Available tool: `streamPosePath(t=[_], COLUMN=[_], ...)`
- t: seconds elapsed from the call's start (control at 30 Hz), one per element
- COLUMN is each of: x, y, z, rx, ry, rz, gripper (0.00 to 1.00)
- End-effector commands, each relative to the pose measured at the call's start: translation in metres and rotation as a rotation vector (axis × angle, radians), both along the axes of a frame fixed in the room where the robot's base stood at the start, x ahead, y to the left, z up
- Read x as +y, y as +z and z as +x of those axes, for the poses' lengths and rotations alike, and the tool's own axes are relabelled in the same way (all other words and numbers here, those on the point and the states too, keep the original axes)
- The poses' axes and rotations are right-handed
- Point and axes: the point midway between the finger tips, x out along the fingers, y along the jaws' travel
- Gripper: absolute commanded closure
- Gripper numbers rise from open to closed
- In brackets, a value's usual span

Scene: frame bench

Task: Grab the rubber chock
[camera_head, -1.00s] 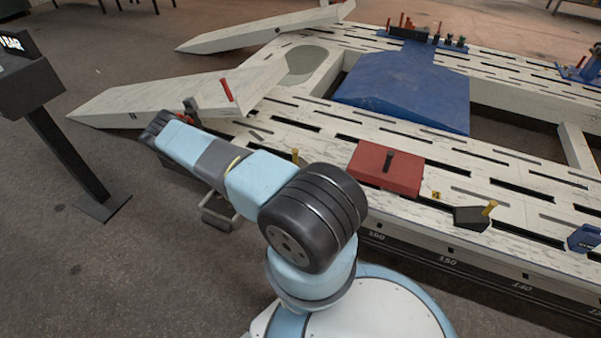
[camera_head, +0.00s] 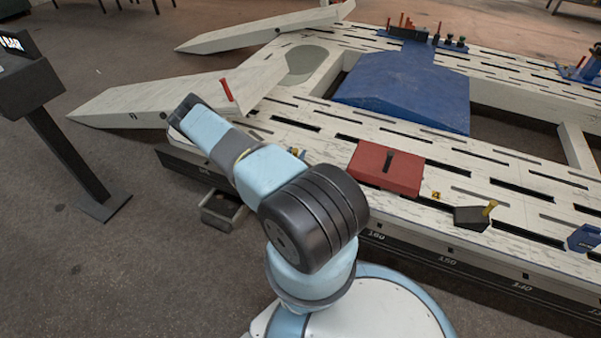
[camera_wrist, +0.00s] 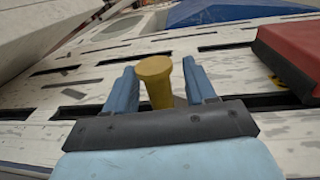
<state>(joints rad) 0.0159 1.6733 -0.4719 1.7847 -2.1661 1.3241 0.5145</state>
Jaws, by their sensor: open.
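A yellow flared knob (camera_wrist: 155,80) stands upright between the two blue fingers of my gripper (camera_wrist: 160,85) in the wrist view. The fingers are open, one on each side of it, with a gap at least on the right. Its lower part is hidden by the gripper body, so I cannot tell whether it is the handle of the rubber chock. In the head view only a bit of yellow (camera_head: 296,152) shows behind my arm, and my gripper is mostly hidden there. A black wedge-like block with a yellow handle (camera_head: 472,217) sits farther right on the bench.
A red box (camera_head: 385,168) with a black handle stands on the slotted white bench (camera_head: 520,170), right of the knob; it also shows in the wrist view (camera_wrist: 295,45). A blue ramp-like block (camera_head: 405,90) lies behind. A screen stand (camera_head: 60,130) is at left.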

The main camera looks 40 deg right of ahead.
Motion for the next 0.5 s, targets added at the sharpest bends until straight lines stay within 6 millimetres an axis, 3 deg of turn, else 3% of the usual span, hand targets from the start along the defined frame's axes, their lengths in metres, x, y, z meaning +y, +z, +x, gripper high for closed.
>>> streamPosePath(t=[0.3,0.5], x=[-0.0094,-0.0093], y=[0.0000,0.0000], z=[0.0050,0.0049], rx=[0.000,0.000], ry=[0.000,0.000], rz=[0.001,0.001], gripper=[0.45,0.63])
